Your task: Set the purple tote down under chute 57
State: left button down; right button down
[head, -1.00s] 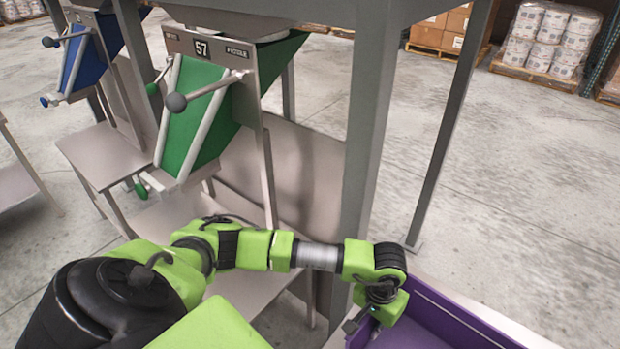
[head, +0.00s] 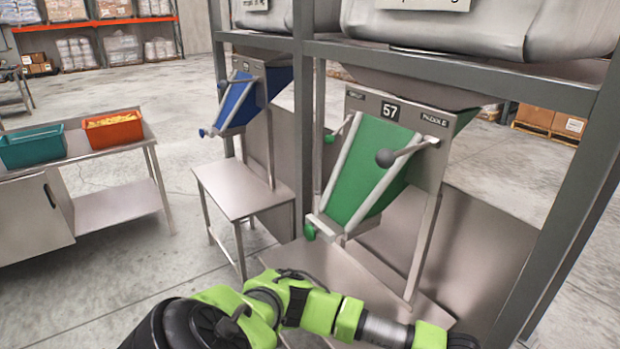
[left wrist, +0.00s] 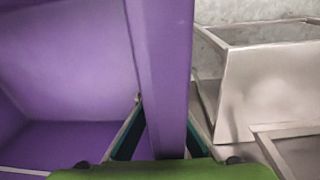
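Chute 57 (head: 372,170) is green with pale side rails, a dark ball-ended lever and a "57" plate, in the middle right of the head view. A bare steel stand top (head: 395,268) lies beneath it, partly hidden by my left arm. The purple tote (left wrist: 75,60) fills the left of the left wrist view; it is outside the head view. My left gripper (left wrist: 166,125) has one finger on each side of the tote's wall and appears closed on it. The gripper itself is out of the head view. My right gripper is in neither view.
A blue chute (head: 238,101) with its own bare steel table (head: 243,188) stands to the left. A bench (head: 110,160) at far left holds a teal tote (head: 33,150) and a filled orange tote (head: 113,133). A grey post (head: 565,215) stands right of chute 57.

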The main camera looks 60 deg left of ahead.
aim_at(341, 291)
jog(key=k+j, duration=0.1)
jog(key=j, duration=1.5)
jog(key=j+u, duration=0.1)
jog(key=j, duration=1.2)
jog(key=i+j, duration=0.15)
jog(key=i, duration=0.15)
jog(key=i+j, duration=0.1)
jog(key=i, duration=0.2)
